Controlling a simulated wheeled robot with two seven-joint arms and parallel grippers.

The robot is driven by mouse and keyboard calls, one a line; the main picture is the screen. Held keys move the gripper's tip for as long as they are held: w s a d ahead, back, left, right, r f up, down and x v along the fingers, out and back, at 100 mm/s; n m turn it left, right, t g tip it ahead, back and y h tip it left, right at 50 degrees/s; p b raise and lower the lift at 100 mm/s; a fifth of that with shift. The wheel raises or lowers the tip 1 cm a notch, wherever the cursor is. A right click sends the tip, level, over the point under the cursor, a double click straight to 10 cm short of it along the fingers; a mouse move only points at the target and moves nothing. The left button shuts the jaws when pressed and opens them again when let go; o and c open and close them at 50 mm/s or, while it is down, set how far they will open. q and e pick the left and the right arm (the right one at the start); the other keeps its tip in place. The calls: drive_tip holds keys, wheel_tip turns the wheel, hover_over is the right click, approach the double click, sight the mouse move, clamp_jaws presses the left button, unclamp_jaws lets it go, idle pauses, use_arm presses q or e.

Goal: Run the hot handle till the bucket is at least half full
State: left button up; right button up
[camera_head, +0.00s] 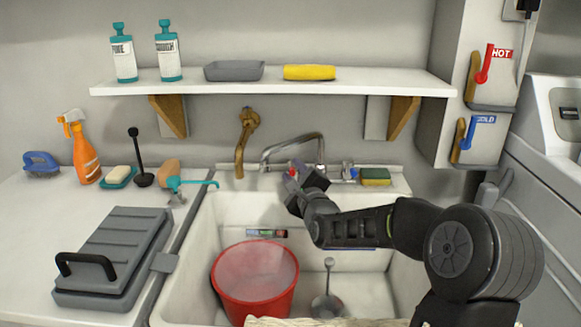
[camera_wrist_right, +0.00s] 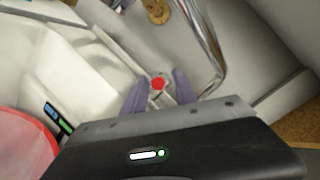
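The red bucket (camera_head: 254,287) stands in the white sink. Its inside looks pale and hazy, and I cannot tell the water level. The red tap knob (camera_head: 292,170) is at the left of the chrome faucet (camera_head: 290,143); it also shows in the right wrist view (camera_wrist_right: 158,83). My right gripper (camera_head: 297,177) reaches over the sink to the knob. In the right wrist view its two fingers (camera_wrist_right: 159,92) are spread, one on each side of the knob; I cannot tell if they touch it. No running stream is clearly visible. My left gripper is not in view.
A blue tap knob (camera_head: 348,170) and a sponge (camera_head: 375,177) are right of the faucet. A brass spout (camera_head: 242,145) hangs behind the sink. A ladle (camera_head: 327,300) lies in the sink. HOT (camera_head: 501,53) and COLD (camera_head: 484,119) signs with levers are on the right cabinet.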

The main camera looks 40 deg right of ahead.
drive_tip(key=v, duration=0.4)
idle(0.5)
